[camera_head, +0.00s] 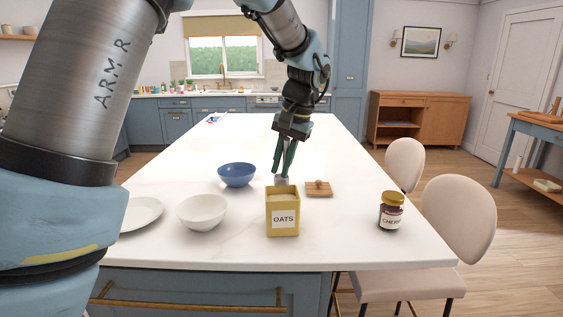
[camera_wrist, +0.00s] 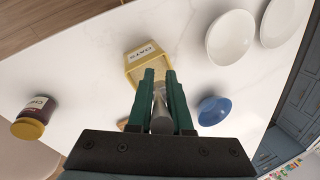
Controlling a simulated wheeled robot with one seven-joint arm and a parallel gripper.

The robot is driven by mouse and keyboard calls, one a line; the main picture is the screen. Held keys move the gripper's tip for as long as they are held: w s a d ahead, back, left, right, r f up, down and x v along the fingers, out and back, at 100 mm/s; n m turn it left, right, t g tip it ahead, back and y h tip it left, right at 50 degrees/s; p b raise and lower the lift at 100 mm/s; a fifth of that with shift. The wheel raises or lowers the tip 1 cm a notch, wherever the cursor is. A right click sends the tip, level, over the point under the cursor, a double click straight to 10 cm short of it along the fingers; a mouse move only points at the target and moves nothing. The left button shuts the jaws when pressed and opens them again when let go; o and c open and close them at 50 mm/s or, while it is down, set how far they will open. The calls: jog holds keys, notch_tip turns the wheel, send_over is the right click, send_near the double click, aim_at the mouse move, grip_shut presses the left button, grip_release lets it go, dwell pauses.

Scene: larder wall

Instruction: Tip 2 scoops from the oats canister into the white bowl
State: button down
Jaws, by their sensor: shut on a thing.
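The yellow oats canister (camera_head: 282,218), labelled OATS, stands upright and open near the front of the white counter. It also shows in the wrist view (camera_wrist: 134,68), partly behind my fingers. My gripper (camera_head: 283,172) points down just behind and above the canister. Its green fingers (camera_wrist: 159,78) are shut on a grey metal scoop (camera_wrist: 160,117), which shows at the fingertips in the head view (camera_head: 281,180). I cannot tell what the scoop holds. The white bowl (camera_head: 202,211) stands left of the canister, and it also shows in the wrist view (camera_wrist: 231,38). It looks empty.
A blue bowl (camera_head: 236,175) stands behind the white bowl. A white plate (camera_head: 140,213) lies at the far left, partly behind my arm. A wooden lid (camera_head: 319,189) lies right of the canister. A cherry jar (camera_head: 391,212) stands near the right edge. The counter's far part is mostly clear.

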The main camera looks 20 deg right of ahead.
notch_tip(320, 180, down, 8)
jog(key=b, duration=0.4)
dwell(0.6)
jog(key=shift+r, duration=0.1)
jog(key=shift+r, duration=0.15)
dwell(0.5)
notch_tip(320, 180, up, 10)
jog(key=p, duration=0.7)
jog(key=shift+f+p, duration=0.2)
jog(key=shift+p, duration=0.15)
dwell(1.2)
